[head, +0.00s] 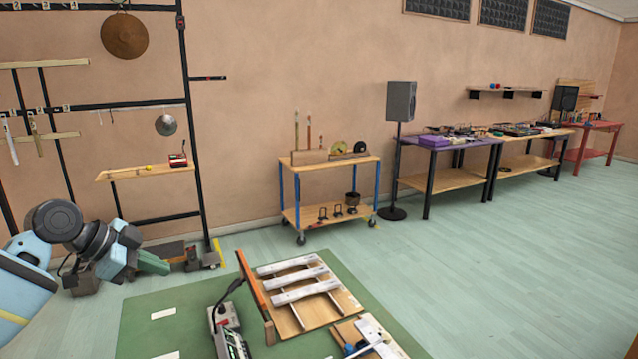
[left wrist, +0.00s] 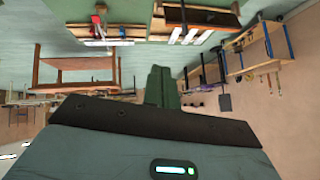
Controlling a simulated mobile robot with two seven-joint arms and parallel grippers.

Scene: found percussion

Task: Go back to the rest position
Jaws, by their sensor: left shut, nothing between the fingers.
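My left arm comes in from the left edge in the head view. Its left gripper (head: 153,264) points right, with green fingers, in front of the foot of the wall rack. In the left wrist view, the green fingers of the left gripper (left wrist: 160,80) stand together, shut and empty. That view shows the room upside down. My right gripper is in neither view.
A green mat (head: 155,300) holds a wooden frame with grey bars (head: 290,280) and a black-and-white device (head: 228,330). A wheeled cart (head: 330,164) stands by the wall. A speaker (head: 401,100) and worktables stand farther right. The pale floor (head: 480,270) at right is clear.

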